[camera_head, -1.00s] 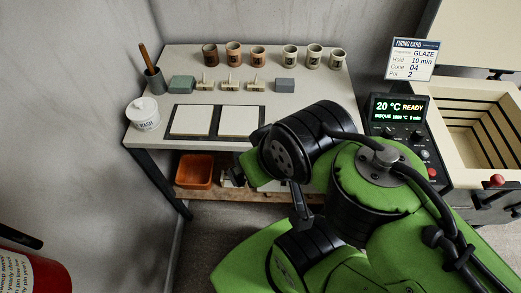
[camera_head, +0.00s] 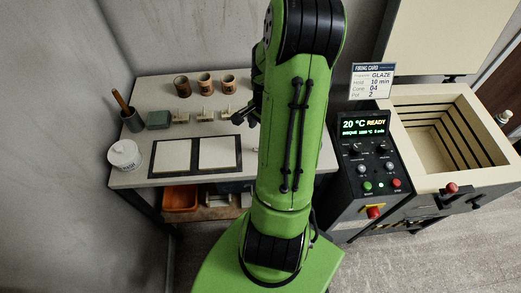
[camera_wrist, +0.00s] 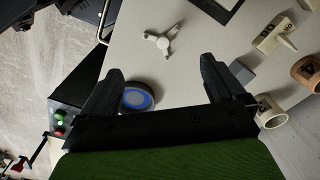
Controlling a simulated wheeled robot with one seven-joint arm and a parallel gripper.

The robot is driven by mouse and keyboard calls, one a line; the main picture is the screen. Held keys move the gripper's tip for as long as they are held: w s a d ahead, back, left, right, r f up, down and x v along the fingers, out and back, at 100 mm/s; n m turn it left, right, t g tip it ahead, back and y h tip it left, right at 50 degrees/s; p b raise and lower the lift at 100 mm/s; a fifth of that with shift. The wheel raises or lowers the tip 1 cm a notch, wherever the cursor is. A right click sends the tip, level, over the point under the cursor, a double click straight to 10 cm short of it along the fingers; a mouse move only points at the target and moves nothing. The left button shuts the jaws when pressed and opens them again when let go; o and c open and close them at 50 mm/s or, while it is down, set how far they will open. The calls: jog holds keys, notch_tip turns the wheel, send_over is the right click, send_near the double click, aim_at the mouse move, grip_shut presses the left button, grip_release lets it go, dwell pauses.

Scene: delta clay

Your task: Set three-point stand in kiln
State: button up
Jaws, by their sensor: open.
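The three-point stand (camera_wrist: 163,40), a small off-white piece with three arms, lies on the pale table in the wrist view. My gripper (camera_wrist: 160,68) is open and empty, its two black fingers spread on either side in the picture, with the stand beyond the fingertips. In the head view my arm hides the stand. The kiln (camera_head: 475,180) stands at the right in the head view, its lid (camera_head: 440,35) raised and its slotted chamber seen empty.
A blue-and-grey disc (camera_wrist: 138,97) lies near the left finger. Cups (camera_wrist: 272,112) and a cone pack (camera_wrist: 275,36) stand at the right. Two pale slabs (camera_head: 220,153) lie on the table (camera_head: 145,92). The kiln's control box (camera_head: 366,150) stands between table and chamber.

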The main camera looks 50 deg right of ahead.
notch_tip(320, 180, down, 4)
jog(key=shift+w+d+b, duration=0.1)
jog(key=shift+b, duration=0.25)
notch_tip(320, 180, down, 6)
jog(key=shift+w+r+b, duration=0.1)
jog(key=shift+b, duration=0.55)
jog(key=shift+r, duration=0.1)
grip_shut()
